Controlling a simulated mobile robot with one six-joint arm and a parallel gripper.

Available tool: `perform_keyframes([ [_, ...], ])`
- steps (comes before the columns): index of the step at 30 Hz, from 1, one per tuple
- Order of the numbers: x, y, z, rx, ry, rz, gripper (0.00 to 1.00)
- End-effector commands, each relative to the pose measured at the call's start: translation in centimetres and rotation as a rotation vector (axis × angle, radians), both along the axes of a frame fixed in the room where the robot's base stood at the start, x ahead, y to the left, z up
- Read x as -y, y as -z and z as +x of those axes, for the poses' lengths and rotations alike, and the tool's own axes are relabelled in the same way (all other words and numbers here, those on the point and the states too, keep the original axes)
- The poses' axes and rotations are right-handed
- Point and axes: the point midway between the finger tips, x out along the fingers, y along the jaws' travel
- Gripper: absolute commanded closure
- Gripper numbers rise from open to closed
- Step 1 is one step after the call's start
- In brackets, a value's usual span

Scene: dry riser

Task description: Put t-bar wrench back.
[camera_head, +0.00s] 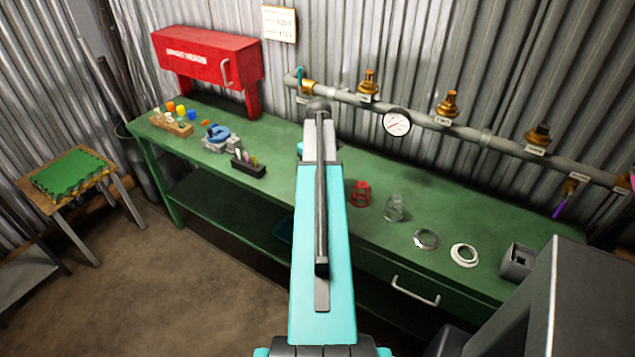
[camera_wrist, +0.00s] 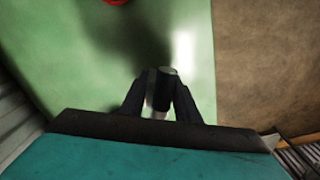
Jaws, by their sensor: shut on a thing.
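In the wrist view, my gripper (camera_wrist: 159,82) is shut, with its two dark fingers on either side of a short dark cylindrical piece (camera_wrist: 164,72). This seems to be part of the t-bar wrench. A pale, shiny part shows below it between the fingers. The rest of the wrench is hidden or cannot be made out. The gripper is above the green workbench (camera_wrist: 50,40), near its edge with the brown floor. In the head view, my own arm covers the middle of the bench, and I cannot make out the gripper or the wrench.
A pipe with valves and a gauge (camera_head: 397,122) runs behind.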

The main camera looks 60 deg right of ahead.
Motion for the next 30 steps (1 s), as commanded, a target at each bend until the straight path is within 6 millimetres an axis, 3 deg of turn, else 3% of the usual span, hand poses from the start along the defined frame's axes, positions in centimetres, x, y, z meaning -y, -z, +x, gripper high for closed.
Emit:
perform_keyframes([
  [15,0.0,3.2,0.0,0.000,0.000,0.000,1.00],
  [29,0.0,3.7,0.0,0.000,0.001,0.000,1.00],
  [30,0.0,3.7,0.0,0.000,0.001,0.000,0.66],
])
